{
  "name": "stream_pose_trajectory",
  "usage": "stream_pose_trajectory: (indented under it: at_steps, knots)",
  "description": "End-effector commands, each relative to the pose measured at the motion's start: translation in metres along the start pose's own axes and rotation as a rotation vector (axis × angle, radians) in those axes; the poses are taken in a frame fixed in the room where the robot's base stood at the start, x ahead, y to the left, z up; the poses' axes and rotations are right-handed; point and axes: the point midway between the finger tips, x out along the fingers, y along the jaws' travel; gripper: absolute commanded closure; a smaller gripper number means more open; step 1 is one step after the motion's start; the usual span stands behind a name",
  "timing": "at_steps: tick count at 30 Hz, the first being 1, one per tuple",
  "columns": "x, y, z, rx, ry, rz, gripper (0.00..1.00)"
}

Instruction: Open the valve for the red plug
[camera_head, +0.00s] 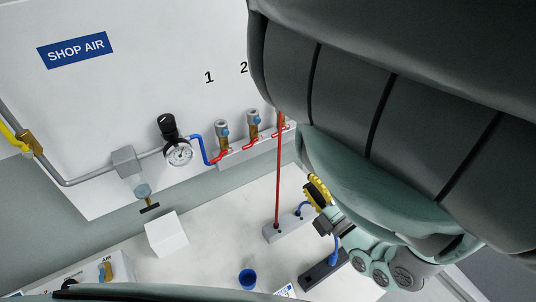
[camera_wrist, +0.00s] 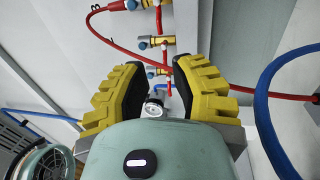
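In the head view, a row of brass valves with red handles sits low on the white wall panel: one valve (camera_head: 222,132) under the number 1, another (camera_head: 253,122) under 2. A third red handle (camera_head: 281,128) shows at the arm's edge, its valve mostly hidden. A red hose (camera_head: 277,180) runs from there down to a grey block, where its end sits. My gripper (camera_head: 318,192) is below and right of the valves. In the wrist view, my gripper's yellow fingers (camera_wrist: 155,85) are apart, with brass valves (camera_wrist: 157,42) beyond them. Nothing is visibly gripped.
A regulator with a gauge (camera_head: 179,153) and a blue hose (camera_head: 200,146) stand left of the valves. The grey block (camera_head: 288,230) also takes a short blue hose. A white box (camera_head: 166,234) and blue cup (camera_head: 247,279) are on the bench. Hoses cross the wrist view's right side.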

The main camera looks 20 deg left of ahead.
Motion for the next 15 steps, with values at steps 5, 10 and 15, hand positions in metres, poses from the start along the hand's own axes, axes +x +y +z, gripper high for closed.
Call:
stream_pose_trajectory:
  at_steps: [5, 10, 15]
  knots:
    - [0.009, 0.003, 0.001, 0.005, -0.006, 0.009, 0.76]
    - [0.033, 0.004, 0.0, 0.005, -0.002, 0.008, 0.76]
    - [0.062, 0.003, 0.0, 0.004, 0.0, 0.008, 0.76]
